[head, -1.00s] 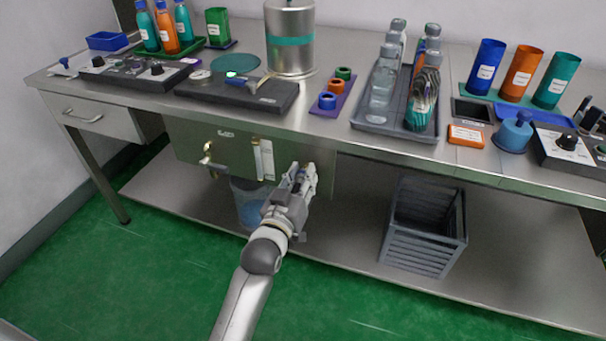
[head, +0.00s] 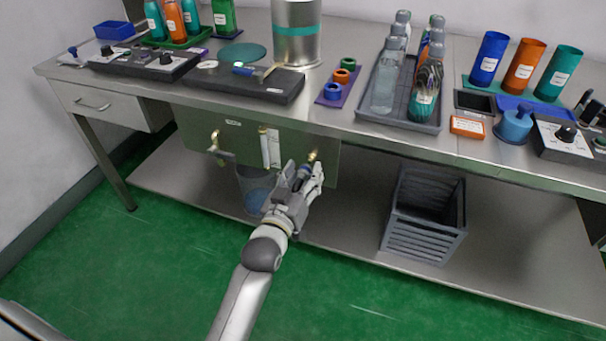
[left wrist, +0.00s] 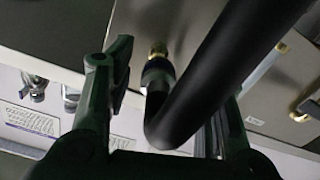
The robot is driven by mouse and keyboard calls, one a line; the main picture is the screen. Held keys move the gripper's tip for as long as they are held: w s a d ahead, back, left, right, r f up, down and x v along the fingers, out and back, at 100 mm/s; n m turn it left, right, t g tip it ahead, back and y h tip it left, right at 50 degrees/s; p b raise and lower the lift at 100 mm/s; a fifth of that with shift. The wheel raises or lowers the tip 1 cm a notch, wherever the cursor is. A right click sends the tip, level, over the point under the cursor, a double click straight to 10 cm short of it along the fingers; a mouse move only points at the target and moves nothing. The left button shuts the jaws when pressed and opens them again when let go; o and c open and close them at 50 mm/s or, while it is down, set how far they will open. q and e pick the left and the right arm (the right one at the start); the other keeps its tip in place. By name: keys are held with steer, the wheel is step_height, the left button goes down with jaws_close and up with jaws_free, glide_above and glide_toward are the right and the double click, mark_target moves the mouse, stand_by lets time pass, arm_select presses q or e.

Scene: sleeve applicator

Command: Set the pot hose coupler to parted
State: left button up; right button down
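The pot hose coupler (head: 305,171) is a blue-grey collar below a brass fitting (head: 313,155) on the green panel under the bench. In the left wrist view the dark collar (left wrist: 157,73) lies right against or very near the brass fitting (left wrist: 158,50). I cannot tell whether they are joined. A thick black hose (left wrist: 205,85) curves across that view. My left gripper (head: 304,177) has its fingers either side of the coupler; they look spread, with a gap showing beside the left finger in the wrist view. My right gripper is not in view.
The panel (head: 240,140) also bears a brass tap (head: 215,140) and a white upright gauge strip (head: 269,148). A grey crate (head: 425,215) stands to the right. The shelf between them is clear.

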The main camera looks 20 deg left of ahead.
arm_select(q)
steer(key=s, duration=1.2)
steer(key=shift+a, duration=0.2)
